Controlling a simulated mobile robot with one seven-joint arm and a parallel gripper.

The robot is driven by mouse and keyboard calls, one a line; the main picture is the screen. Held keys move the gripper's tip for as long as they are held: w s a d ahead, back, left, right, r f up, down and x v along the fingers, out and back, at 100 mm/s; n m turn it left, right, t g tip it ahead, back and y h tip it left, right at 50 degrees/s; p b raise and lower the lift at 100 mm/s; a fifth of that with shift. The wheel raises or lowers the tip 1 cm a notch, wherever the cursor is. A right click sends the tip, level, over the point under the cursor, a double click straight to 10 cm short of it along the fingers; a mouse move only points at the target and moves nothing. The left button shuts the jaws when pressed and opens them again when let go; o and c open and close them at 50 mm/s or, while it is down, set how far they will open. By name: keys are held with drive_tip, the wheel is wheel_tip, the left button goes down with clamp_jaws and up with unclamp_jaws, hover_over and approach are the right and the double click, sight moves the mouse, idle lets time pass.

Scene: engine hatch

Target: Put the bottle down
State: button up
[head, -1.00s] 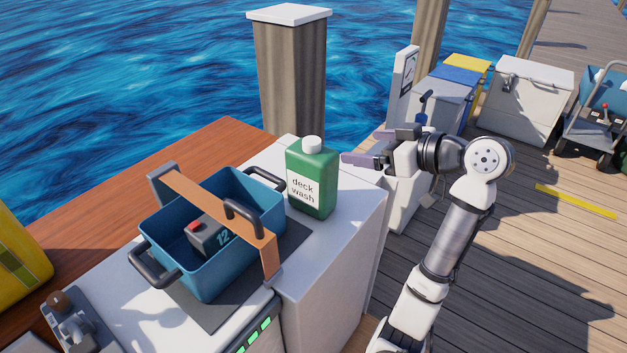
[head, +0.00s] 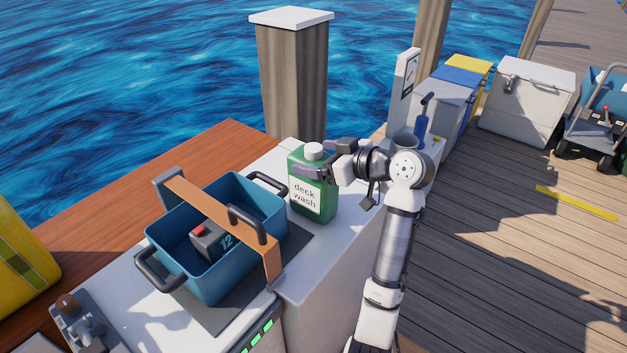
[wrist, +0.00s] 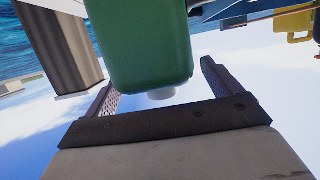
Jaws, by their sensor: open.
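The bottle is a green deck wash jug (head: 316,203) with a white cap and label. It stands upright on the white counter (head: 338,236), right of the blue bin. My gripper (head: 318,158) is at the bottle's upper right side, its jaws open, with one finger across the front near the shoulder. In the wrist view the bottle (wrist: 140,45) shows upside down, between the two spread fingers (wrist: 158,80). I cannot tell whether a finger touches it.
A blue bin (head: 205,283) with black handles, an orange strap and a dark box (head: 208,243) inside stands close left of the bottle. A wooden post (head: 291,85) rises behind.

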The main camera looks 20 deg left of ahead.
drive_tip(key=shift+x, duration=0.9)
drive_tip(key=shift+c, duration=0.2)
clamp_jaws()
drive_tip(key=shift+r, duration=0.15)
